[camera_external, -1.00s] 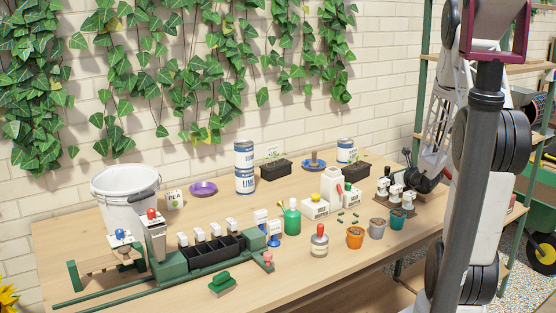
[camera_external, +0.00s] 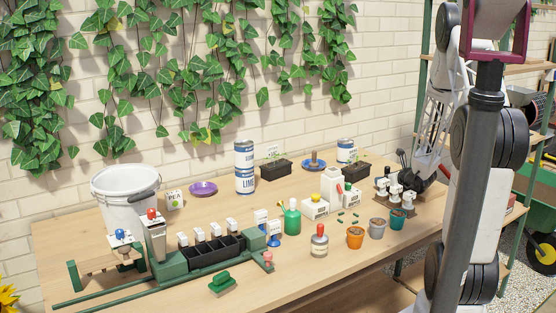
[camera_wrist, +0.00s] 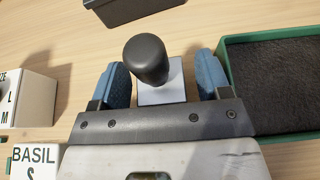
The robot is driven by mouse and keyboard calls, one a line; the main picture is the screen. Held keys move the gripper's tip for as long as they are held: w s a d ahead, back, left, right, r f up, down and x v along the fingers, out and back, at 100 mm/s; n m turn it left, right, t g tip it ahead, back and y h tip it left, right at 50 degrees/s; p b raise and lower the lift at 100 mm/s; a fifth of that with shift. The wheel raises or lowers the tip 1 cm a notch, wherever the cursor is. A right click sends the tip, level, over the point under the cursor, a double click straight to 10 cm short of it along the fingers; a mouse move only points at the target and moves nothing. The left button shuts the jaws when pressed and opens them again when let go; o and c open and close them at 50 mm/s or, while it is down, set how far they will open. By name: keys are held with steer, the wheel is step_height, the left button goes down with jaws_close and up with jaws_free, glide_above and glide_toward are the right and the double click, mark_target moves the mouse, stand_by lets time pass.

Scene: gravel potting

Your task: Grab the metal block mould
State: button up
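The metal block mould (camera_wrist: 147,62) shows in the wrist view as a light grey block with a dark rounded knob on top. My gripper (camera_wrist: 162,82) has its two blue fingers spread, one on each side of the block, with gaps visible at both sides. In the external view my gripper (camera_external: 424,178) is low at the right end of the table. There I cannot clearly tell the mould apart from the dark parts around the gripper.
A green tray of dark soil (camera_wrist: 281,72) lies close beside my right finger. White labelled blocks (camera_wrist: 28,99) stand on the left. A black tray (camera_wrist: 128,8) is ahead. Small pots (camera_external: 377,228) stand nearby on the table (camera_external: 330,272).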

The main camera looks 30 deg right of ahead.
steer(key=c, duration=0.9)
steer(key=shift+r, duration=0.15)
steer(key=shift+r, duration=4.9)
